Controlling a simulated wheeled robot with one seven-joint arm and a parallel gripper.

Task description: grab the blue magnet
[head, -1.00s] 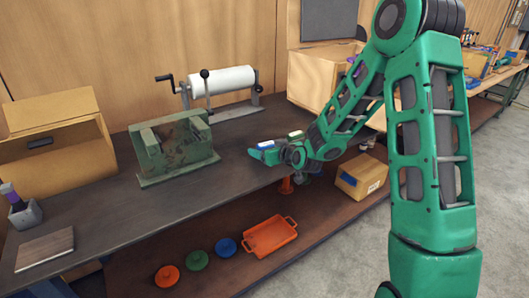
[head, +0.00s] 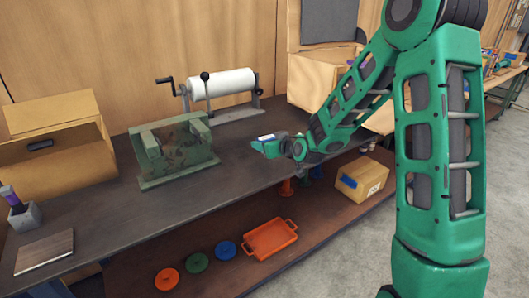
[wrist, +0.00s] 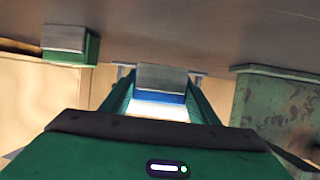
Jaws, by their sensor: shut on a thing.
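My gripper (head: 262,147) is out over the workbench, to the right of the green metal fixture. In the wrist view its two green fingers (wrist: 158,100) are closed on the blue magnet (wrist: 174,98), a small block with a grey face and blue sides. In the head view the blue magnet (head: 266,138) shows as a small blue and pale patch at the gripper's tip. Its lower part is hidden by the fingers. I cannot tell whether it touches the bench. A second block, green with a grey face (wrist: 68,43), stands apart from the gripper at the left of the wrist view.
The rust-spotted green fixture (head: 178,152) stands on the bench (head: 110,195). A paper roll holder (head: 218,85) is behind it, and an open wooden box (head: 60,165) is at left. An orange tray (head: 270,238) and round lids lie on the lower shelf.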

